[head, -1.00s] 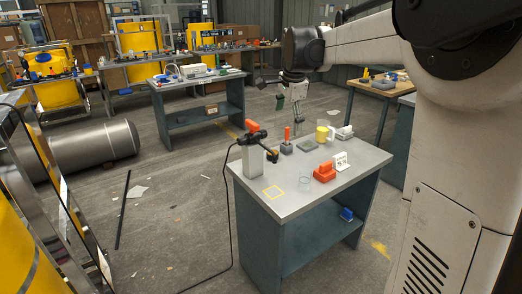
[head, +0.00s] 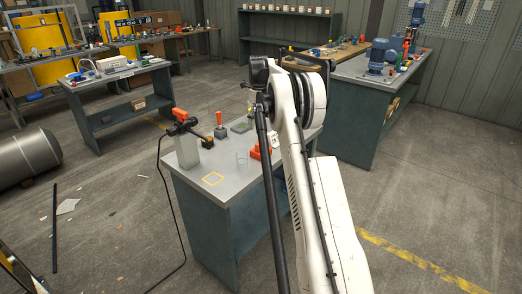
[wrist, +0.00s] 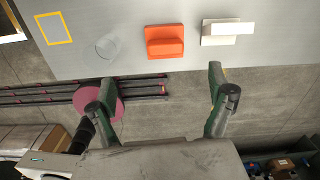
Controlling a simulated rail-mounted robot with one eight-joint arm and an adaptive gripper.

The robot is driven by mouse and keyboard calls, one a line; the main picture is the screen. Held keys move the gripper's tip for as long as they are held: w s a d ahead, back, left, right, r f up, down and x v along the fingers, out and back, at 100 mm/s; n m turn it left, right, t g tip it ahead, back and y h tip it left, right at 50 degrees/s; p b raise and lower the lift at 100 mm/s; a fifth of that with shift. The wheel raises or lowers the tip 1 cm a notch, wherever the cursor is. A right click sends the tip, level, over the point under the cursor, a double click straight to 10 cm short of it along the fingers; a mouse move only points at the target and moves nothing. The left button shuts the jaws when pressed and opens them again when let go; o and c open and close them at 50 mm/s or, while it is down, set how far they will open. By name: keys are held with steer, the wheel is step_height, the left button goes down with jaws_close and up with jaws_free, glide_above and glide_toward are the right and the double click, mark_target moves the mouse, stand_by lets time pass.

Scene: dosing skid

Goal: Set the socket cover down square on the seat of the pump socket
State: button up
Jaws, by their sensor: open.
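I cannot tell for certain which piece is the socket cover. An orange block with a raised grip (wrist: 165,42) lies on the grey table, and a white block with a raised bar (wrist: 228,31) is right of it in the wrist view. The orange block is partly hidden by my arm in the head view (head: 256,152). My gripper (wrist: 163,84) is open and empty, its two green fingers beyond the table edge in the picture, apart from both blocks. The pump socket is not identifiable; blue pump-like machines (head: 381,56) stand on the bench at back right.
Floor at right is open.

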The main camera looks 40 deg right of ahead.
mark_target(261, 149)
steer(key=shift+d+f+m, duration=0.5)
steer(key=shift+d+f, duration=0.35)
steer(key=shift+f, duration=0.15)
steer(key=shift+s+f, duration=0.1)
steer(key=shift+f, duration=0.25)
step_height(261, 149, down, 8)
steer(key=shift+r, duration=0.1)
steer(key=shift+w+a+f, duration=0.1)
steer(key=shift+a+f, duration=0.05)
steer(key=shift+f, duration=1.2)
steer(key=shift+w+a+f, duration=0.1)
steer(key=shift+f, duration=1.25)
steer(key=c, duration=1.3)
